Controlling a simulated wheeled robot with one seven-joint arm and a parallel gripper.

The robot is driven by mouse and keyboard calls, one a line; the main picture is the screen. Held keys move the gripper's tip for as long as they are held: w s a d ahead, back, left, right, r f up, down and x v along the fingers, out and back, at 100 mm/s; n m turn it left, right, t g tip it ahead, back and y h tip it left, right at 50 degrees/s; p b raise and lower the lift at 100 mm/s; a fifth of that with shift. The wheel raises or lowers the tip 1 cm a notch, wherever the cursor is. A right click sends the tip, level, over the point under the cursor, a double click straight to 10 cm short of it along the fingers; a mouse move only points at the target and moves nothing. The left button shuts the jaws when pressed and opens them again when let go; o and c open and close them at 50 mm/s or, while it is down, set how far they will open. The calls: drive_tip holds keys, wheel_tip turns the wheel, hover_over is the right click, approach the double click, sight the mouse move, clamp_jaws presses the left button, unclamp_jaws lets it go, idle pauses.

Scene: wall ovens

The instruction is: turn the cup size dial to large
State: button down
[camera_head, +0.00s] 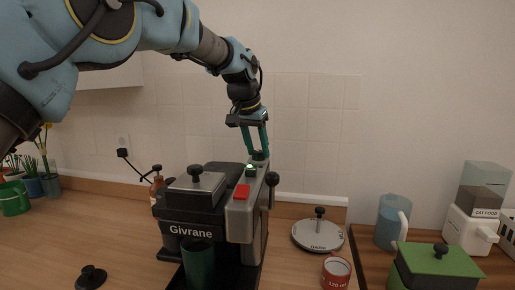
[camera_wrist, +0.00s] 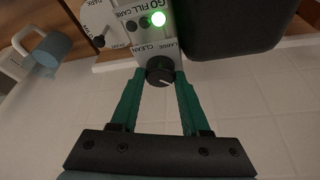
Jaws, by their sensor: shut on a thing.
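The coffee machine (camera_head: 190,216), marked Givrane, stands on the counter. Its black round dial (camera_wrist: 160,72) sits at the end of a grey panel, and a small white line on it slants toward the lower right in the wrist view. Printed words by the dial seem to read LARGE and CLEAN. My gripper (camera_head: 260,151) points down at the back of the panel, its green fingers on both sides of the dial. It is shut on the dial. The fingers partly hide the dial in the head view.
A green cup (camera_head: 198,264) stands under the machine. A white round dial-like device (camera_head: 318,236) and a red can (camera_head: 336,272) are to the right.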

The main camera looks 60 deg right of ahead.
drive_tip(key=shift+n, duration=0.3)
drive_tip(key=n, duration=0.1)
drive_tip(key=n+t+p, duration=0.1)
drive_tip(key=n, duration=0.1)
drive_tip(key=shift+s+r+t, duration=0.1)
drive_tip(key=shift+s+t, duration=0.05)
drive_tip(key=shift+t, duration=0.15)
drive_tip(key=n+p, duration=0.1)
drive_tip(key=n, duration=0.1)
drive_tip(key=n+t+y+p, duration=0.1)
drive_tip(key=n, duration=0.2)
drive_tip(key=shift+d+t, duration=0.1)
drive_tip(key=shift+t, duration=0.2)
drive_tip(key=shift+c, duration=1.9)
unclamp_jaws()
